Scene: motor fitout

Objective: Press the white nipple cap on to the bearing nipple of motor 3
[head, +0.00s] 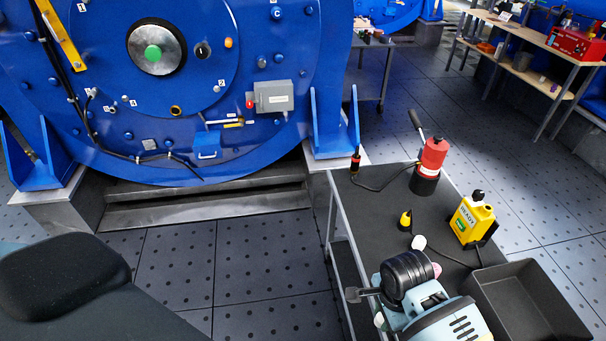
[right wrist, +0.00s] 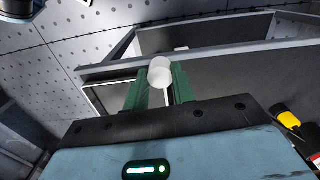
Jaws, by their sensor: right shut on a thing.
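My right gripper (right wrist: 161,84) is shut on the white nipple cap (right wrist: 159,70), a short white cylinder held between its green fingertips in the right wrist view. The big blue motor (head: 245,120) stands at the upper left, well apart from the gripper. It carries several small fittings, and I cannot tell which is the bearing nipple. My left gripper is out of view.
The dark cart top (head: 385,205) holds a red cylinder tool (head: 432,155), a yellow bottle (head: 472,220), a small yellow-and-black item (head: 405,220) and an empty black bin (head: 525,300). The floor (head: 255,260) between motor and cart is clear. A workbench (head: 530,40) stands at upper right.

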